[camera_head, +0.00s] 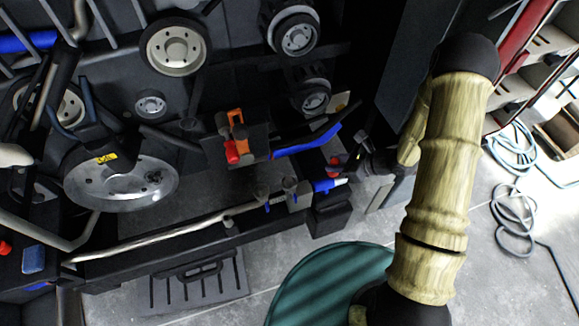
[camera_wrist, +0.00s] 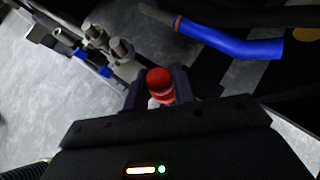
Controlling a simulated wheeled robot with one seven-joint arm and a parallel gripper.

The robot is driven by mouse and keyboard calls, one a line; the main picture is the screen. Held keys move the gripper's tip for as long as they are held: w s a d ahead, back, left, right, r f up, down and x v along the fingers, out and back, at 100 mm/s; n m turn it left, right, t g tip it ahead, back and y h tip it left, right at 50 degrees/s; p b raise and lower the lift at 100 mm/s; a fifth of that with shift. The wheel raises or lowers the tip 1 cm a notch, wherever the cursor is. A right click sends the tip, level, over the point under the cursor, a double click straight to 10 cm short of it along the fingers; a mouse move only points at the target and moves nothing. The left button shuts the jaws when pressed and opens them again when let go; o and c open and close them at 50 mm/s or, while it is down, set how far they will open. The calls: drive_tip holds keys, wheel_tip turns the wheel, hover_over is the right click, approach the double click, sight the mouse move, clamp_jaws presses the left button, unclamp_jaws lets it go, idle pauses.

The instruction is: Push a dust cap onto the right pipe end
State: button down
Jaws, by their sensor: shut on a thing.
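A red dust cap (camera_wrist: 159,82) is between the two dark fingers of my gripper (camera_wrist: 160,90) in the wrist view. The gripper is shut on it, and a pale part shows just below the cap. In the head view my gripper (camera_head: 352,166) is right of the pipe fittings, with a bit of red at its tip. Two grey pipe ends stand side by side: the left one (camera_head: 261,191) and the right one (camera_head: 290,185). They show at the upper left in the wrist view (camera_wrist: 121,50), apart from the cap. Both look bare.
A blue hose (camera_head: 305,146) runs close above the pipe ends, and its end (camera_wrist: 262,49) shows in the wrist view. An orange lever with a red knob (camera_head: 232,152) stands left of it. Pulleys and dark frame parts crowd the upper left. A green round surface (camera_head: 320,285) lies below.

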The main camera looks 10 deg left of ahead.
drive_tip(key=s+a+r+n+g+b, duration=0.2)
drive_tip(key=a, duration=0.4)
drive_tip(key=s+a+r+n+g+b, duration=0.2)
drive_tip(key=a, duration=0.5)
drive_tip(key=shift+s+r+n, duration=0.25)
drive_tip(key=shift+s+n, duration=0.05)
drive_tip(key=shift+s, duration=0.1)
drive_tip(key=shift+f+b, duration=0.1)
drive_tip(key=shift+b, duration=0.25)
drive_tip(key=b, duration=0.3)
hover_over(290, 185)
drive_tip(key=shift+f, duration=2.2)
drive_tip(key=shift+f+b, duration=0.25)
drive_tip(key=shift+b, duration=0.2)
drive_tip(key=shift+f+b, duration=0.35)
drive_tip(key=shift+b, duration=0.05)
drive_tip(key=shift+f+b, duration=0.6)
